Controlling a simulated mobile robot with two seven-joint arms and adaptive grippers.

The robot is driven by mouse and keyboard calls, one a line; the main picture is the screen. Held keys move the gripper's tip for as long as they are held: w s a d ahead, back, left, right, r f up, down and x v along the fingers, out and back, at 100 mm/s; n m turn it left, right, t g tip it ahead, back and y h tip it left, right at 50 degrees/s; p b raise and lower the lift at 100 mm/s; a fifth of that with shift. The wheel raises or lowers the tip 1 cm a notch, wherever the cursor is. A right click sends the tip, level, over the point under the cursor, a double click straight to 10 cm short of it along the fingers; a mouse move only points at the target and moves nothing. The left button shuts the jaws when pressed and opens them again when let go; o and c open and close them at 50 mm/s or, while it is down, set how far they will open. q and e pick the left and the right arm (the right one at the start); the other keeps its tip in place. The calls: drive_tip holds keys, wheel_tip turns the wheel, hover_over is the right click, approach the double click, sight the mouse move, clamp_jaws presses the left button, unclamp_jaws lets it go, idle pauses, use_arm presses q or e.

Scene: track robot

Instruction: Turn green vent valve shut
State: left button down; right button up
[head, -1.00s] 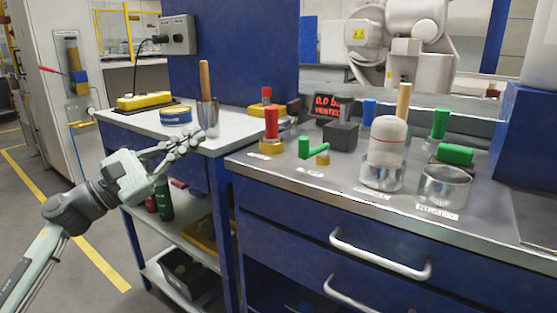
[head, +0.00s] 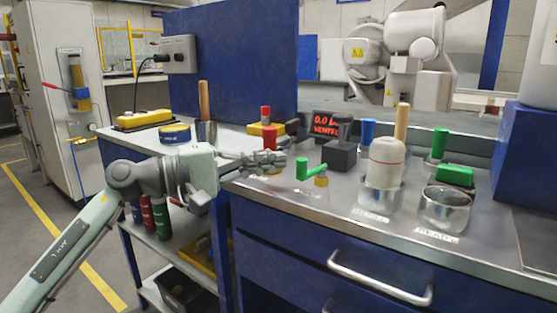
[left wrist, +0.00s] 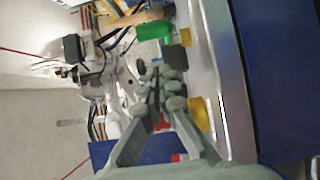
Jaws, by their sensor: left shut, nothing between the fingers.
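The green vent valve (head: 304,169) has a green lever and stands on the grey bench top beside a small brass fitting (head: 321,181). My left gripper (head: 281,159) is just left of the lever at about its height, and looks apart from it. Its fingers are together with nothing between them. In the left wrist view the closed fingertips (left wrist: 172,90) show mid-frame, with a blurred green part (left wrist: 154,31) beyond them. I cannot tell whether that part is the vent lever. My right gripper is in neither view.
A red-handled valve (head: 270,138) stands behind my left fingers, its base partly hidden. A dark box (head: 339,155) and a red-lettered display (head: 326,126) are behind the lever.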

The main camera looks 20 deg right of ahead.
use_arm(q)
drive_tip(key=shift+s+d, duration=0.2)
drive_tip(key=shift+s, duration=0.45)
drive_tip(key=shift+s+d, duration=0.15)
drive_tip(key=shift+s, duration=0.5)
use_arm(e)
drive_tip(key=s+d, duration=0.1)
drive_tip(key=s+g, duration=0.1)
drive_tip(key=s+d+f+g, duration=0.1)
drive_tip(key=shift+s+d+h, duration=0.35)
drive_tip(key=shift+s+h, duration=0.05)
